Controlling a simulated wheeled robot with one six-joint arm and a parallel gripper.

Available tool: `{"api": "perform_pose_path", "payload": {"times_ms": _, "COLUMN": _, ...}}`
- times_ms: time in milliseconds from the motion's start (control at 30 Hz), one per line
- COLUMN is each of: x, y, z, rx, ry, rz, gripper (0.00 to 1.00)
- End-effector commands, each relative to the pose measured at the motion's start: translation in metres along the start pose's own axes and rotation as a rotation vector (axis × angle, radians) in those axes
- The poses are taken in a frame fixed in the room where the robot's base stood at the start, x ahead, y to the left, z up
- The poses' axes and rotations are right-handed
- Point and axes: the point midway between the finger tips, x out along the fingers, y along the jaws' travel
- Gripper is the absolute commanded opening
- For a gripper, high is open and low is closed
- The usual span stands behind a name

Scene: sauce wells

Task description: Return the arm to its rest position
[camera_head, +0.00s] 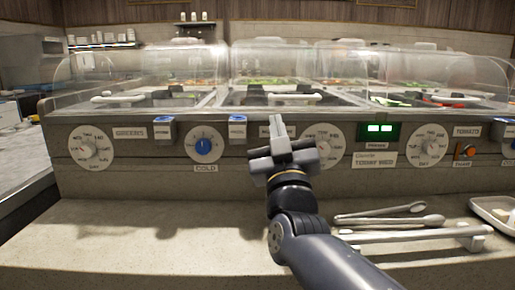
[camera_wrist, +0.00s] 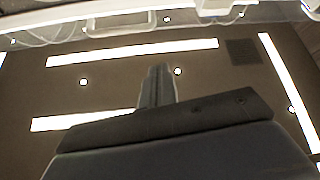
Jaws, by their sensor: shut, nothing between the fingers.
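My gripper (camera_head: 278,132) is in the middle of the head view, at the end of my dark arm that rises from the lower right. It is raised above the counter ledge, in front of the panel with the dials. Its fingers are together, point upward and hold nothing. In the wrist view the closed fingers (camera_wrist: 157,88) stand against the ceiling with its bright light strips. The gripper covers part of the panel between the blue dial and the dial to its right.
Clear sneeze guards (camera_head: 270,65) cover the food wells behind the panel. Tongs (camera_head: 390,220) lie on the ledge right of my arm, by a pale bar handle (camera_head: 420,236). A white tray (camera_head: 482,206) sits at the far right. The ledge's left side (camera_head: 130,235) is clear.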

Motion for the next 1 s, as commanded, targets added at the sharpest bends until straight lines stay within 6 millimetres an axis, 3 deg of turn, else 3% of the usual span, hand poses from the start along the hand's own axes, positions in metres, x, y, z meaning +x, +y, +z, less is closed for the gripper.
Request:
{"api": "perform_pose_path", "payload": {"times_ms": 267, "x": 0.01, "y": 0.001, "z": -0.002, "rx": 0.0, "ry": 0.002, "rz": 0.002, "gripper": 0.0}}
{"api": "perform_pose_path", "payload": {"times_ms": 900, "x": 0.095, "y": 0.004, "z": -0.02, "rx": 0.0, "ry": 0.0, "rz": 0.001, "gripper": 0.0}}
{"api": "perform_pose_path", "payload": {"times_ms": 1000, "x": 0.091, "y": -0.004, "z": -0.007, "rx": 0.0, "ry": -0.006, "rz": -0.003, "gripper": 0.0}}
